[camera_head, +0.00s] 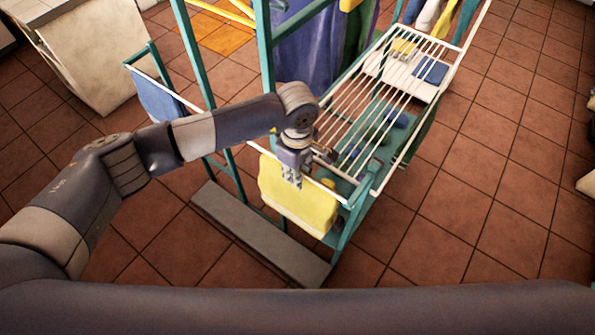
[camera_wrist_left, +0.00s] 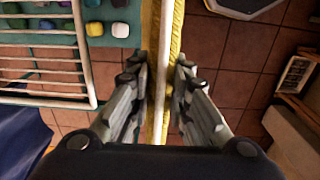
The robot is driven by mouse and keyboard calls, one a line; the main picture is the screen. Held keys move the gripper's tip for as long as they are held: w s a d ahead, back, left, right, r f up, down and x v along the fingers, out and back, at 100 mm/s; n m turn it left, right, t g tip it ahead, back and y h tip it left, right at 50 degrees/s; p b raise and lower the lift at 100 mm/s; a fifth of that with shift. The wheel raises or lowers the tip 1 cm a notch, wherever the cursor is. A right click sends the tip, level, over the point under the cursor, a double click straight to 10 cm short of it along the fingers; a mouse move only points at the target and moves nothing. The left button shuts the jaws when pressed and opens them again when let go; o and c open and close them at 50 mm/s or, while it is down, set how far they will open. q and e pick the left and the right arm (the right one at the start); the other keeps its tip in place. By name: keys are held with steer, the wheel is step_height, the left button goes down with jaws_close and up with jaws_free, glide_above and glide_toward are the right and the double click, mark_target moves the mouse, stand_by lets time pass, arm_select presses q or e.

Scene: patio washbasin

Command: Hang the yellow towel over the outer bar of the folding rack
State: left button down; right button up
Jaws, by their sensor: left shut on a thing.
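The yellow towel (camera_head: 295,208) hangs at the near end of the folding rack, along its white outer bar (camera_head: 256,148). Most of its visible cloth hangs on the near side, and a little yellow shows behind the bar. My left gripper (camera_head: 292,182) is at the towel's top edge, pointing down. In the left wrist view its fingers (camera_wrist_left: 160,95) close around the towel (camera_wrist_left: 177,45) and the white bar (camera_wrist_left: 148,60) running between them. The fingers hide part of the cloth, so how far it drapes behind is unclear. My right gripper is not seen.
The rack's slatted top (camera_head: 375,85) extends back right, with several coloured items on the shelf below. A blue cloth (camera_head: 158,98) hangs on a left side bar. A grey beam (camera_head: 260,238) lies on the floor in front. The tiled floor at right is mostly clear.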

arm_select(q)
step_height(320, 180, up, 29)
steer(key=p, duration=0.9)
stand_by(0.6)
steer(key=s+a+b, duration=0.5)
steer(key=s+a, duration=0.5)
steer(key=s, duration=0.3)
steer(key=shift+s+r, duration=0.4)
steer(key=shift+r, duration=0.05)
steer(key=shift+f, duration=0.1)
stand_by(0.6)
